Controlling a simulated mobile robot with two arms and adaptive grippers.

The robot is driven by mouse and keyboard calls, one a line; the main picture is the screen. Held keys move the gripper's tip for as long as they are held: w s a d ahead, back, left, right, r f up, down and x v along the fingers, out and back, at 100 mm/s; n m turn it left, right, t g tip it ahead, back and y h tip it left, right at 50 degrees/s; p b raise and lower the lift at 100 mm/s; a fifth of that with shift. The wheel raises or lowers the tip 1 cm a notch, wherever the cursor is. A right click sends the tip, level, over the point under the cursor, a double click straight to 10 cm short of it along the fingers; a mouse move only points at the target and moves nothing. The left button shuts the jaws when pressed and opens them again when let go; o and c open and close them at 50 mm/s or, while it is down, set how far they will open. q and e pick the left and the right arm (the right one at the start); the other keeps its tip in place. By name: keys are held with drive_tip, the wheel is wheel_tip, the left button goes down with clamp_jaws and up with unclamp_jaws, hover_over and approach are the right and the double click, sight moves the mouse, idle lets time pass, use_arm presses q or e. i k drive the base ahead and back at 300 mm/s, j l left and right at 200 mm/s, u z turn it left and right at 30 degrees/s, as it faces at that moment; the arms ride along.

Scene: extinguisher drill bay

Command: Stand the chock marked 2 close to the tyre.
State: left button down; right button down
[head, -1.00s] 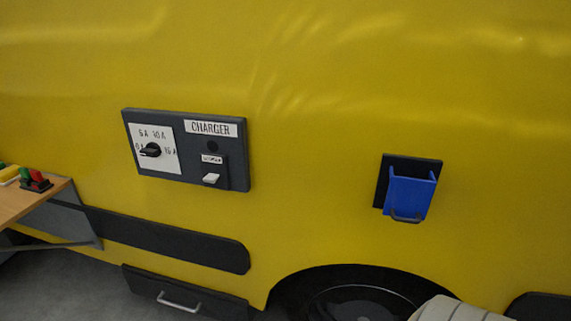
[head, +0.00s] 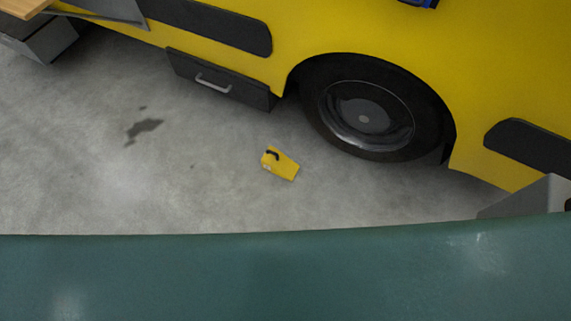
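A yellow chock (head: 281,164) with a black handle lies on the grey floor in the head view, apart from the tyre and to its left. A pale mark shows on its left side, too small to read, so I cannot tell whether it is the 2. The black tyre (head: 395,153) with its dark wheel hub sits in the arch of the yellow vehicle, its lower edge on the floor. Neither of my grippers is in view.
A dark drawer (head: 225,81) with a metal handle is low on the yellow vehicle (head: 510,90). A wooden shelf (head: 25,8) juts out at the top left. A dark stain (head: 143,129) marks the floor. The floor around the chock is clear.

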sight(273, 161)
drive_tip(key=i+l+u, duration=0.4)
drive_tip(key=i, duration=0.15)
drive_tip(key=i+l+u, duration=0.4)
drive_tip(key=i+l, duration=0.1)
drive_tip(key=l, duration=0.05)
